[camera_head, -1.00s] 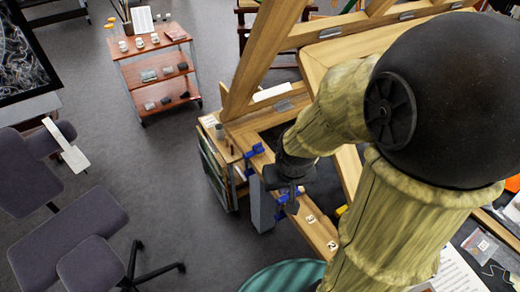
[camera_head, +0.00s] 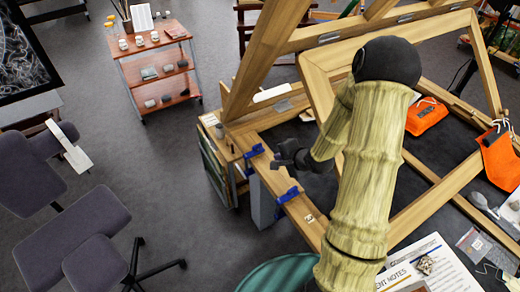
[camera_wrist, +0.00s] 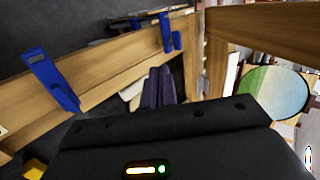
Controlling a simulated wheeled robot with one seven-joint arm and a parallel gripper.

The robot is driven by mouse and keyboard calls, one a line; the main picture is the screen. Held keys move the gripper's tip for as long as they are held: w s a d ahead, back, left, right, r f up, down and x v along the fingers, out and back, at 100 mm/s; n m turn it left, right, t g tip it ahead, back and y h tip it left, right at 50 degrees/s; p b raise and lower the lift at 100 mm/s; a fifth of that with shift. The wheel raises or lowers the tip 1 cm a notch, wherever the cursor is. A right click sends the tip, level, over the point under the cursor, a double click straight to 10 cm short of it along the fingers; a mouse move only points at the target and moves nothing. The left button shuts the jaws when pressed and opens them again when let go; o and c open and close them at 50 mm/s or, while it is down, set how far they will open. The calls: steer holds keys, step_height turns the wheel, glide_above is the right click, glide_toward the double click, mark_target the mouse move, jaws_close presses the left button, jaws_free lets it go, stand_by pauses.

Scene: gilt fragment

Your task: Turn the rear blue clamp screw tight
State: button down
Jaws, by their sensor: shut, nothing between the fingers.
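The rear blue clamp (camera_head: 254,152) sits on the wooden beam near the frame's back corner. It also shows in the wrist view (camera_wrist: 167,35), beyond my fingertips. A second, front blue clamp (camera_head: 288,196) sits nearer on the same beam and appears at left in the wrist view (camera_wrist: 50,80). My gripper (camera_head: 281,160) is shut and empty, over the opening just inside the beam, between the two clamps and apart from both. The closed fingers (camera_wrist: 158,88) lie side by side in the wrist view. I cannot make out the screw of the rear clamp or how tight it is.
A tilted wooden frame (camera_head: 312,75) stands close behind my arm. A wooden cabinet (camera_head: 222,165) is beside the beam's rear end. A grey chair (camera_head: 75,240) and a shelf trolley (camera_head: 158,70) stand left, with open floor between.

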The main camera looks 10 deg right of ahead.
mark_target(256, 150)
steer(key=p+x, duration=0.2)
steer(key=x, duration=0.8)
steer(key=shift+a+p, duration=0.1)
steer(key=shift+p, duration=0.2)
steer(key=shift+w+a+r+p, duration=0.1)
steer(key=shift+w+a+p, duration=0.15)
steer(key=shift+w+p, duration=0.25)
steer(key=shift+w+a+r+p, duration=0.1)
steer(key=shift+w+a+p, duration=0.15)
steer(key=shift+w, duration=0.5)
steer(key=shift+w+a+f, duration=0.15)
steer(key=shift+w+f, duration=0.05)
steer(key=shift+w, duration=0.4)
